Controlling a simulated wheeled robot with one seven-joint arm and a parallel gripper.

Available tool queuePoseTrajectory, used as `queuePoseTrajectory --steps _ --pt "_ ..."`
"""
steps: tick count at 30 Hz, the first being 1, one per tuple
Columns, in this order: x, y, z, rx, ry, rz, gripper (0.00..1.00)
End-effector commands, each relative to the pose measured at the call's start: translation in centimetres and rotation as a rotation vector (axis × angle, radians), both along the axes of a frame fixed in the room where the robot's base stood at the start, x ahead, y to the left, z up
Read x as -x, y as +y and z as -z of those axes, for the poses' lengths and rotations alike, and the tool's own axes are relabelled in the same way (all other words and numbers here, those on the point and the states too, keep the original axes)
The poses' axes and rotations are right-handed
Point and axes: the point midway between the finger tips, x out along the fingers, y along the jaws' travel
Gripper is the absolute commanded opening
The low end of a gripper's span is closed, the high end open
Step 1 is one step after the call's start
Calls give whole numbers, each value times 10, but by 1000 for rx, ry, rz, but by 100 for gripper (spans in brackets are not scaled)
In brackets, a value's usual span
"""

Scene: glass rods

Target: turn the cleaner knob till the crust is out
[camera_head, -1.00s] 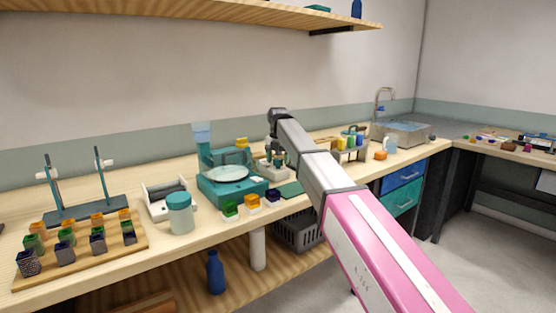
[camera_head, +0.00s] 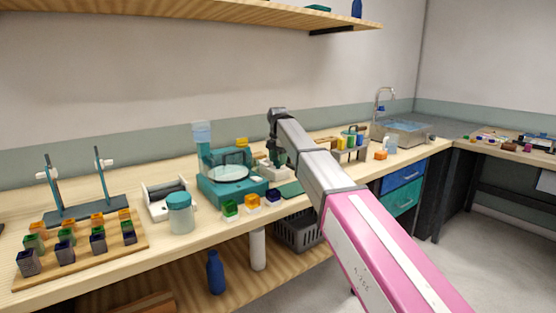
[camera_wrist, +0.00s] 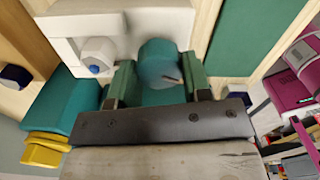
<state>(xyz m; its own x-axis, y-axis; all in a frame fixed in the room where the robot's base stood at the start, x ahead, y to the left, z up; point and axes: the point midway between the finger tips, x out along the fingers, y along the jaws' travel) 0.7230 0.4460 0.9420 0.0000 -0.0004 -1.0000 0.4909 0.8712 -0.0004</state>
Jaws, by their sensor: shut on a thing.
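The cleaner appears to be the small white device (camera_head: 268,172) on the bench, partly behind my arm. In the wrist view its white body (camera_wrist: 140,18) fills the top, with a round teal knob (camera_wrist: 158,50) in front of it. My gripper (camera_wrist: 160,80) is shut on this knob, with one green-padded finger at each side. A small dark and orange mark (camera_wrist: 172,79) shows at the knob's near edge. I cannot make out any crust. In the head view my gripper (camera_head: 278,158) is small, at the device.
A teal machine with a round plate (camera_head: 232,188) stands left of the device. Small coloured blocks (camera_head: 252,202) and a teal-lidded jar (camera_head: 180,214) are in front. A rack of coloured vials (camera_head: 347,143) and the sink (camera_head: 402,134) lie to the right.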

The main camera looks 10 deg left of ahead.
Motion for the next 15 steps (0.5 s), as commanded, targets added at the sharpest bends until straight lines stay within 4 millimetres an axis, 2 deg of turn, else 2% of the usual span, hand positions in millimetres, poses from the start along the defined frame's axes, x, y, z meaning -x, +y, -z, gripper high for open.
queuePoseTrajectory --steps 15 --pt "-1 1 0 -1 0 491 21"
